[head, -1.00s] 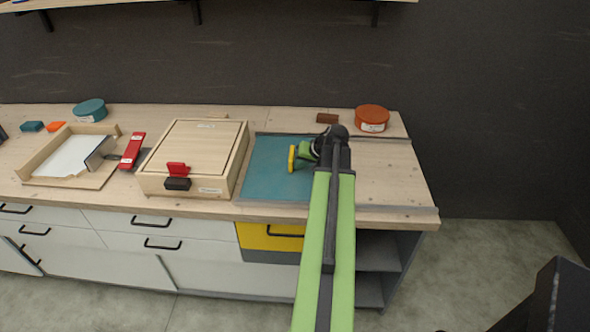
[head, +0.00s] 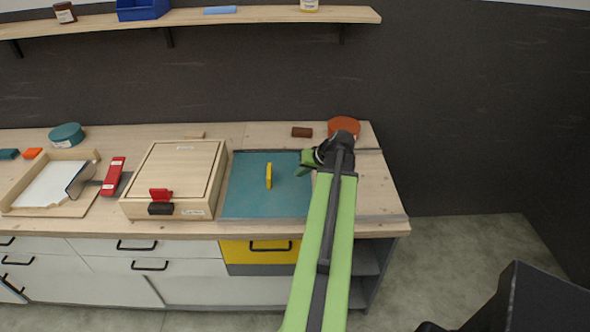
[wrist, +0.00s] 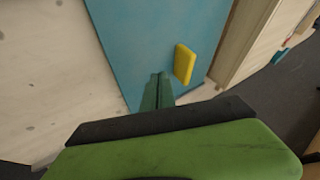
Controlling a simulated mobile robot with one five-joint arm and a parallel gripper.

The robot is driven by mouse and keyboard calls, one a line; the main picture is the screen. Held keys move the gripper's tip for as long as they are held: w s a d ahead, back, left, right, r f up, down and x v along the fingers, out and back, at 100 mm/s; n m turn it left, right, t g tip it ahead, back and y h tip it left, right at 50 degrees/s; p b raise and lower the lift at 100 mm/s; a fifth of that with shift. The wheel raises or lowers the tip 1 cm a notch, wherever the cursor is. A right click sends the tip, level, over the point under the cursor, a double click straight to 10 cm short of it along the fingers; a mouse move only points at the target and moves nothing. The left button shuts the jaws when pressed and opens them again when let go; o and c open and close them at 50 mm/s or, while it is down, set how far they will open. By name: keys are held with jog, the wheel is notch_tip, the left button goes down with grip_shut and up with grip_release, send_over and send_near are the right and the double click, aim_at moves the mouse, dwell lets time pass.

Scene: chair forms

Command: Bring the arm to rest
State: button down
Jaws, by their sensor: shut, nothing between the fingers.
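My gripper (head: 306,163) is at the end of my green arm, over the right edge of the teal mat (head: 240,198) in the head view. Its green fingers are shut and hold nothing; they show in the wrist view (wrist: 157,92) above the blue-looking mat (wrist: 150,35). A yellow block (head: 269,176) stands on the mat to the left of the gripper, apart from it. The block also shows in the wrist view (wrist: 184,63), just right of the fingertips.
A wooden box (head: 180,165) with a red latch stands left of the mat. An orange-brown round tin (head: 344,126) and a brown block (head: 302,132) lie behind the gripper. A shelf (head: 240,15) hangs above. Floor is free right of the bench.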

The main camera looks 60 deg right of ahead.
jog(key=w+a, duration=0.3)
jog(key=a, duration=0.1)
jog(key=w+a+f+n+g+y, duration=0.1)
jog(key=w+a, duration=0.2)
jog(key=w+a+n, duration=0.1)
jog(key=w+a, duration=0.2)
jog(key=a, duration=0.1)
jog(key=shift+w+a+f+g+y, duration=0.1)
jog(key=shift+a+f+g+y, duration=0.2)
jog(key=shift+a+f+y, duration=0.1)
jog(key=w+a+n, duration=0.1)
jog(key=w+a, duration=0.1)
jog(key=a, duration=0.2)
jog(key=w+a+f+g, duration=0.1)
jog(key=w+a, duration=0.1)
jog(key=a, duration=0.2)
jog(key=w+a+n+g, duration=0.1)
jog(key=w+a, duration=0.1)
jog(key=a, duration=0.3)
jog(key=shift+f+n+y, duration=0.25)
jog(key=shift+n+y, duration=0.05)
jog(key=shift+y, duration=0.1)
jog(key=a+f+n+g+h, duration=0.1)
jog(key=a+n, duration=0.4)
jog(key=a, duration=2.4)
jog(key=g+h, duration=0.1)
jog(key=g, duration=0.1)
jog(key=shift+w+f+g, duration=0.25)
jog(key=shift+w+g, duration=0.15)
